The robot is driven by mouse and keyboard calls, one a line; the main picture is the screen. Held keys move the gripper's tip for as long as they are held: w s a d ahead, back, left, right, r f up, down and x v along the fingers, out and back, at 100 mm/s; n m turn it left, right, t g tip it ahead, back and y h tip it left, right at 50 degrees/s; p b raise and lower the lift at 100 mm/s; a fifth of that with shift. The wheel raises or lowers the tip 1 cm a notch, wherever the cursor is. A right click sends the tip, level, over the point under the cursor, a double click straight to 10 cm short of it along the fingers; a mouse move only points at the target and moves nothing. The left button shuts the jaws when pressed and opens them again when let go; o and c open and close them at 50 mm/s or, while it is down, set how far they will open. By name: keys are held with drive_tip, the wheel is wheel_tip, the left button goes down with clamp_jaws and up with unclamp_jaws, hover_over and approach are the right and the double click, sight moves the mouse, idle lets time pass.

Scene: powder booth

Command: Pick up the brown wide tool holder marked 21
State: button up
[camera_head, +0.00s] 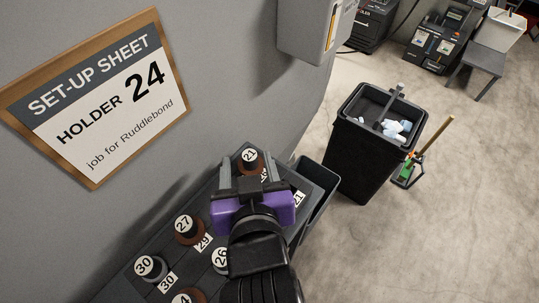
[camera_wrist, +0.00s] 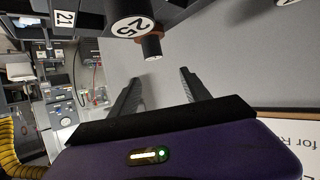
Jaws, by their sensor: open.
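The brown wide tool holder marked 21 (camera_head: 261,163) stands at the far end of the dark rack (camera_head: 313,172) in the head view, its white disc facing up. My gripper (camera_head: 248,175) is open, with the purple body nearer the camera and the fingers reaching toward that holder, partly covering it. In the wrist view my gripper (camera_wrist: 158,82) has nothing between its fingers. A dark holder with a brown collar (camera_wrist: 150,41) is beyond the fingertips at the top; its disc seems to read 25. I cannot tell whether the fingers touch any holder.
Other holders stand on the rack, including 27 (camera_head: 190,232), 30 (camera_head: 152,268) and 26 (camera_head: 220,262). The grey wall with the set-up sheet (camera_head: 105,100) is close on the left. A black bin (camera_head: 365,160) stands right of the rack. Open floor lies further right.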

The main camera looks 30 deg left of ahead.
sight(250, 162)
drive_tip(key=shift+s+d+f+h, duration=0.1)
drive_tip(key=shift+d+f+h, duration=0.15)
drive_tip(key=shift+f, duration=0.25)
drive_tip(key=shift+d+f+h, duration=0.2)
drive_tip(key=shift+f+h, duration=0.05)
drive_tip(key=shift+f, duration=0.2)
drive_tip(key=shift+s+f+p+x, duration=0.1)
drive_tip(key=shift+f+p+x, duration=0.15)
drive_tip(key=shift+x, duration=1.65)
drive_tip(key=shift+s+f+p+x, duration=0.15)
drive_tip(key=shift+p+x, duration=0.1)
drive_tip(key=shift+x, duration=1.65)
drive_tip(key=shift+r, duration=0.1)
clamp_jaws()
